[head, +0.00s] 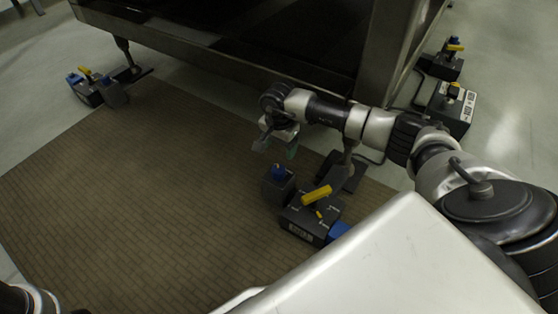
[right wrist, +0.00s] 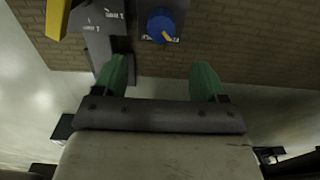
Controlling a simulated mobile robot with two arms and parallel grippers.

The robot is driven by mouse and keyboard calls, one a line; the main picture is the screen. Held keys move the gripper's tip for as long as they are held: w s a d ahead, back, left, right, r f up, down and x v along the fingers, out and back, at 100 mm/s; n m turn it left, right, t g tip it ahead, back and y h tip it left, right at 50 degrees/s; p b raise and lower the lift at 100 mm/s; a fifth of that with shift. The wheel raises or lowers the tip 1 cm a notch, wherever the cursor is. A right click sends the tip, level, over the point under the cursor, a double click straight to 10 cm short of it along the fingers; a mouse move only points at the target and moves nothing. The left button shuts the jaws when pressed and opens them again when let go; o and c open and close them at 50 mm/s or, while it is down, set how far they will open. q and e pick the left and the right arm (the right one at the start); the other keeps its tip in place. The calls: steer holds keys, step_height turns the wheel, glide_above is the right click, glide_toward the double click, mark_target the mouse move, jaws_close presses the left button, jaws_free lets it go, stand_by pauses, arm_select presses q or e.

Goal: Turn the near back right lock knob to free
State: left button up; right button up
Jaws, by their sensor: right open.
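A dark lock unit (head: 310,222) with a yellow lever (head: 316,194) stands on the brown mat by the near table foot. A blue knob (head: 278,172) sits on a dark box at its left; another blue part (head: 339,230) shows at its right, partly hidden by my body. In the right wrist view, a round blue knob (right wrist: 161,24) with a yellow pointer mark lies beyond the fingertips. My right gripper (head: 276,144) is open and empty, above and behind the left blue knob, apart from it. Its green fingers show in the wrist view (right wrist: 160,78). My left gripper is out of view.
The dark table frame (head: 230,62) spans the back above the mat (head: 130,200). Similar units with yellow and blue parts stand at the far left (head: 86,90) and far right (head: 448,65). A dark labelled box (head: 453,106) is at right. The mat's left side is clear.

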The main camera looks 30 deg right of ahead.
mark_target(279, 169)
step_height(279, 169, down, 10)
steer(key=b, duration=0.6)
steer(key=shift+a, duration=0.15)
steer(key=shift+f+b, duration=0.35)
steer(key=shift+b, duration=0.05)
steer(key=shift+r, duration=0.1)
steer(key=shift+c, duration=0.5)
